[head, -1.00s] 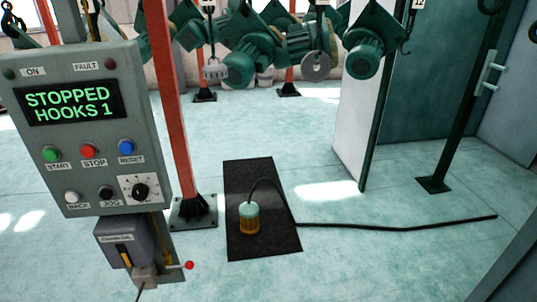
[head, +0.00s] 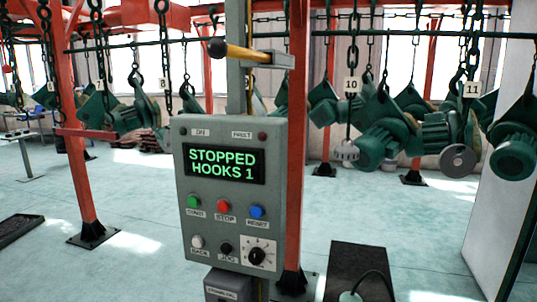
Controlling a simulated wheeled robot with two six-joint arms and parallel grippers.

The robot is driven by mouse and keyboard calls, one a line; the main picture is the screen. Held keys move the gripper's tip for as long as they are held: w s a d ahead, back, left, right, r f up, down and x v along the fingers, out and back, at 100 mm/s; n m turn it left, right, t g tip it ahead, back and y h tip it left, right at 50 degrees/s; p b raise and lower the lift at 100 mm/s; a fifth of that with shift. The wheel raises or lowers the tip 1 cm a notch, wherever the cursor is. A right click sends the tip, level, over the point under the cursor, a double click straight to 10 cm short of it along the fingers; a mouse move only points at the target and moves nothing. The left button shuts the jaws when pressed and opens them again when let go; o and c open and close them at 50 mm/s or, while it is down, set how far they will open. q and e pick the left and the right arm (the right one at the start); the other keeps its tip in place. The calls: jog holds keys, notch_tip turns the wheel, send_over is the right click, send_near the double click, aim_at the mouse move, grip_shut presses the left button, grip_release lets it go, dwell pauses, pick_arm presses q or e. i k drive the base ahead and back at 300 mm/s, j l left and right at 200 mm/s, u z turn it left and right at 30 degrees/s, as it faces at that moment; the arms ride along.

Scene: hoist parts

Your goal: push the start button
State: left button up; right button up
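The green start button (head: 194,202) is at the left of the upper button row on the grey control panel (head: 186,245), near the middle of the head view. The red stop button (head: 224,207) and the blue reset button (head: 257,212) sit to its right. The display (head: 224,165) reads "STOPPED HOOKS 1" in green letters. Below are a white back button (head: 197,241), a black jog button (head: 226,248) and a rotary knob (head: 257,256). Neither of my grippers shows in the head view.
A lever with a yellow handle (head: 240,53) juts out above the panel. A red post (head: 295,150) stands just behind it. Green hoists (head: 385,140) hang from chains at the back right. A black mat (head: 362,262) lies on the floor at right. Floor at left is mostly open.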

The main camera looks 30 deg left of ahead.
aim_at(193, 201)
jog(key=u, duration=1.45)
